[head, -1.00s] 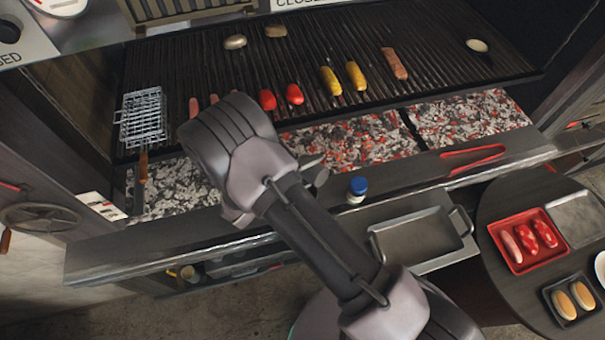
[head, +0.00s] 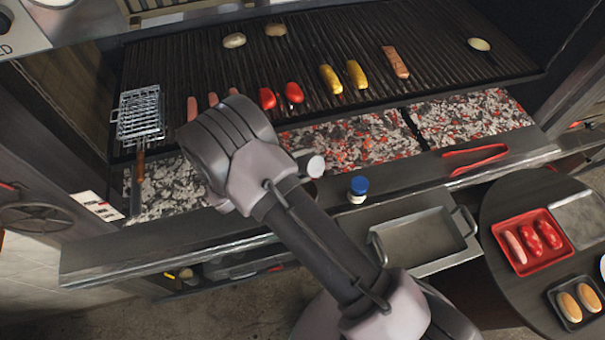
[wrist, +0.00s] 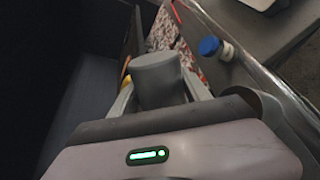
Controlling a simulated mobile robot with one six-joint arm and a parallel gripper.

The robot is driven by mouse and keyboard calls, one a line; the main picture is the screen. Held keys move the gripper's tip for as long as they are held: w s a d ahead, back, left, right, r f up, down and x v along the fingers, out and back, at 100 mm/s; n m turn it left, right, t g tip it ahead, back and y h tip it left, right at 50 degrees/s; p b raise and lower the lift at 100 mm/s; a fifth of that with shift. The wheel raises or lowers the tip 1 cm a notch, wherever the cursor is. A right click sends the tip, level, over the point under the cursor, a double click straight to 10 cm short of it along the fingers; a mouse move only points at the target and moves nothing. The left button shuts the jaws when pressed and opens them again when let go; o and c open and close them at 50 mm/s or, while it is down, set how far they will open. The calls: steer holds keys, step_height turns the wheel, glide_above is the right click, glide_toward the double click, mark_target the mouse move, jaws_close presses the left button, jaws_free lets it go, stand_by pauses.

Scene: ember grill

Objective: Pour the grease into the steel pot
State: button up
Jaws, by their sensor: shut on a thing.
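In the wrist view my gripper (wrist: 158,92) is shut on a smooth grey cylindrical thing (wrist: 154,72), which sits between the two fingers. I cannot see into it, so whether it holds grease does not show. A curved dark metal thing (wrist: 262,102) is just right of the gripper, partly cut off by my wrist; I cannot tell if it is the steel pot. In the head view my arm hides the gripper, and a small pale round end (head: 315,166) shows beside my wrist, above the front ledge. No pot is clearly recognisable.
A blue-capped jar (head: 358,189) stands on the front ledge (head: 400,185), with red tongs (head: 475,158) farther right. A rectangular steel tray (head: 420,240) is below. Food lies on the grill (head: 440,60) above glowing coals. A wire basket (head: 140,115) is at left.

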steer(key=w+a+n+h+b, duration=0.1)
steer(key=n+b, duration=0.1)
steer(key=n, duration=0.1)
steer(key=shift+w+a+g+h, duration=0.2)
steer(key=shift+g+h, duration=0.1)
steer(key=shift+g, duration=0.1)
steer(key=shift+r, duration=0.15)
steer(key=shift+s, duration=0.1)
stand_by(0.5)
steer(key=m+p, duration=0.1)
steer(key=s+d+m+y+p, duration=0.1)
steer(key=shift+r+t+p, duration=0.25)
steer(key=shift+t+p, duration=0.05)
steer(key=shift+t, duration=0.1)
steer(key=shift+s+d+f+m+y, duration=0.25)
steer(key=shift+f+m+y, duration=0.1)
steer(key=shift+m, duration=0.15)
steer(key=shift+w, duration=0.15)
steer(key=shift+a, duration=0.1)
